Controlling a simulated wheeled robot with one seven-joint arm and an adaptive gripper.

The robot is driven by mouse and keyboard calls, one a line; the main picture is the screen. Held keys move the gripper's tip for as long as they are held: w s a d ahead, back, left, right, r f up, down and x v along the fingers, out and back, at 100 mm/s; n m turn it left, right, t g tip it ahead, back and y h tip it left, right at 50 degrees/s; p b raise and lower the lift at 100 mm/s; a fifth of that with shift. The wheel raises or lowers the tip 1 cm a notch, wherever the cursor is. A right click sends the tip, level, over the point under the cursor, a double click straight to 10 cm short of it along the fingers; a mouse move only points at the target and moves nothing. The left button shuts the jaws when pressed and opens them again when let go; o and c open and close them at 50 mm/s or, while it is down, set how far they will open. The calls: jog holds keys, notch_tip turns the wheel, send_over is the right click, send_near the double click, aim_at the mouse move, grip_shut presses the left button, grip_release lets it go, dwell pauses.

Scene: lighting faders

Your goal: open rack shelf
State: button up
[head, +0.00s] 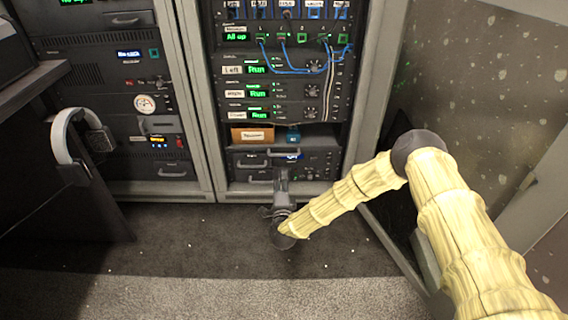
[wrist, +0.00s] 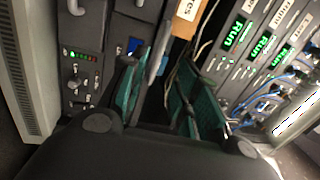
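The rack shelf (head: 322,142) is low in the middle rack, just under the stacked units with green displays. A brown labelled box (head: 252,136) and a small blue item (head: 293,135) sit on it. A grey handle (head: 284,153) shows at its front. My gripper (head: 281,174) is in front of the lower rack units, below that handle. In the wrist view my gripper's teal-padded fingers (wrist: 158,92) stand apart. A grey bar (wrist: 161,47) lies between them, close to the left finger. I cannot tell whether they touch.
Below the shelf are dark units with handles (head: 252,161). Blue cables (head: 285,70) hang across the upper units. A left rack (head: 150,105) stands beside, and a desk with headphones (head: 75,140) is at the left. The carpet (head: 200,240) in front is clear.

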aim_at(283, 154)
jog(key=shift+m+t+h, duration=0.3)
jog(key=shift+m+h, duration=0.2)
jog(key=shift+w+d+r+b, duration=0.25)
jog(key=shift+w+b, duration=0.75)
jog(key=shift+w, duration=1.05)
jog(key=shift+w+r+b, duration=0.4)
jog(key=shift+w+b, duration=0.6)
jog(key=shift+w, duration=1.05)
jog(key=shift+w+d+r+b, duration=0.25)
jog(key=shift+w+b, duration=0.75)
jog(key=shift+w, duration=1.05)
jog(key=shift+a, duration=0.1)
